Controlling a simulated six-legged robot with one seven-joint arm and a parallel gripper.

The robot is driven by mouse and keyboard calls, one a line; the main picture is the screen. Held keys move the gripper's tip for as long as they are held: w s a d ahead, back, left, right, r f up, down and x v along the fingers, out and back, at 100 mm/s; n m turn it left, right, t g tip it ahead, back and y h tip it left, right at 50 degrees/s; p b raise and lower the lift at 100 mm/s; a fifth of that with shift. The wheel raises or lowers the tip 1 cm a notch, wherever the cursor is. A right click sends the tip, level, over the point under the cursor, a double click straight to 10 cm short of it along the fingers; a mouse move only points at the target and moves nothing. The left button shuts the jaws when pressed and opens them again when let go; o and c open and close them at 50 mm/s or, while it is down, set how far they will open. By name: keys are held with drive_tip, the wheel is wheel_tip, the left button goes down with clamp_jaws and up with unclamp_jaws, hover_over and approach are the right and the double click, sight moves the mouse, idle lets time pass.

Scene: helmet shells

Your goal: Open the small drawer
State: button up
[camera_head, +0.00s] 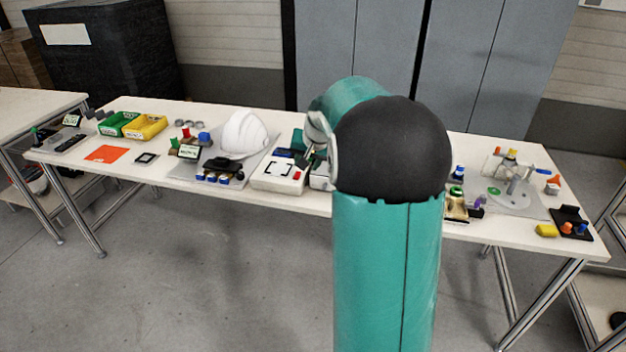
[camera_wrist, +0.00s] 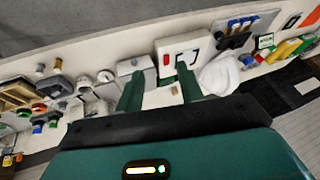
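No part is clearly recognisable as the small drawer. A small pale box (camera_head: 320,181), partly hidden behind my arm, may be its housing. It seems to show in the wrist view as a grey-white box (camera_wrist: 136,64), just beyond the left finger. My gripper (camera_wrist: 158,84) is open, its two green fingers spread apart with nothing held between them. In the head view my gripper (camera_head: 312,155) is partly covered by my arm, over the table's middle beside a white box with a red button (camera_head: 277,173). That white box (camera_wrist: 182,56) lies near the right finger in the wrist view.
A white helmet (camera_head: 244,134) stands left of the white box on the long table (camera_head: 280,207). Green (camera_head: 118,123) and yellow (camera_head: 146,127) bins stand farther left. Fixtures and small parts crowd the right end. Grey cabinets (camera_head: 350,60) stand behind.

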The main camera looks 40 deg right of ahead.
drive_tip(key=d+f+m, duration=0.2)
drive_tip(key=d+f, duration=0.5)
drive_tip(key=d, duration=0.4)
approach(321, 183)
drive_tip(key=f, duration=0.6)
drive_tip(key=shift+w+f, duration=0.25)
drive_tip(key=shift+f, duration=0.1)
drive_tip(key=shift+c, duration=0.5)
clamp_jaws()
